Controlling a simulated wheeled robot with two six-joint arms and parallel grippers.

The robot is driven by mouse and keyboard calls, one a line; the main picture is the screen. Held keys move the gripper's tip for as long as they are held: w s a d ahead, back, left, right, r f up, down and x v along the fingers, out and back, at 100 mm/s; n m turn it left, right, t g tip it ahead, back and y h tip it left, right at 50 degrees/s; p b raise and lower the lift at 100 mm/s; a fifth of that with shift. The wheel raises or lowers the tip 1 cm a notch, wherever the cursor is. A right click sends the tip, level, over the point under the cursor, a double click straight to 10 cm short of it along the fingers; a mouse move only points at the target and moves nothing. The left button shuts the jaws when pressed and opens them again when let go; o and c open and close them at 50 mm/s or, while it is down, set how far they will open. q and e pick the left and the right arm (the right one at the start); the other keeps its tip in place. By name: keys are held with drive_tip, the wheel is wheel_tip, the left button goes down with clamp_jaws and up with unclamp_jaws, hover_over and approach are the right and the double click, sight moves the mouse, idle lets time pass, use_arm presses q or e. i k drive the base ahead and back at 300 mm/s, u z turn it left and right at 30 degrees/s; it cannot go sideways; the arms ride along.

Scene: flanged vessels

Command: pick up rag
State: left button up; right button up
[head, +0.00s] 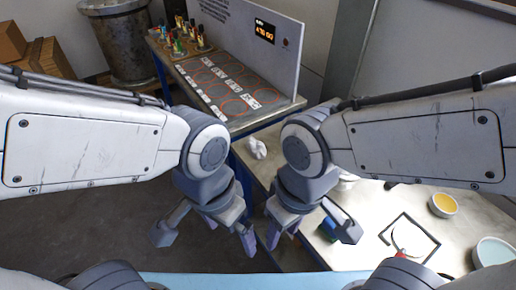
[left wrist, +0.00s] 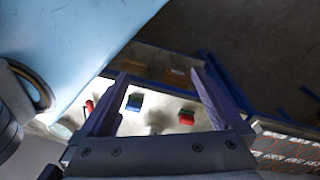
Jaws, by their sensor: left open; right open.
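A small crumpled white thing (head: 257,148), which looks like the rag, lies near the left edge of the light table top (head: 375,225), beyond both grippers. My left gripper (head: 205,236) is open and empty, over the dark floor left of that table. In the left wrist view its two fingers (left wrist: 159,74) are spread, with the table top far off between them. My right gripper (head: 309,232) is open over the table's left edge, near a blue object (head: 328,228). I cannot tell whether it touches it. I cannot clearly make out the rag in the left wrist view.
Right on the table are a bowl with yellow contents (head: 443,204), a pale bowl (head: 493,252) and a dark frame (head: 410,238). The left wrist view shows a blue block (left wrist: 134,102) and a red block (left wrist: 186,117). Behind stands a bench with marked circles (head: 222,84).

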sight(257, 150)
drive_tip(key=u, duration=0.25)
drive_tip(key=k, duration=0.45)
drive_tip(key=u, duration=1.1)
drive_tip(key=i, duration=0.9)
drive_tip(key=z, duration=0.65)
drive_tip(key=i, duration=0.6)
drive_tip(key=z, duration=0.7)
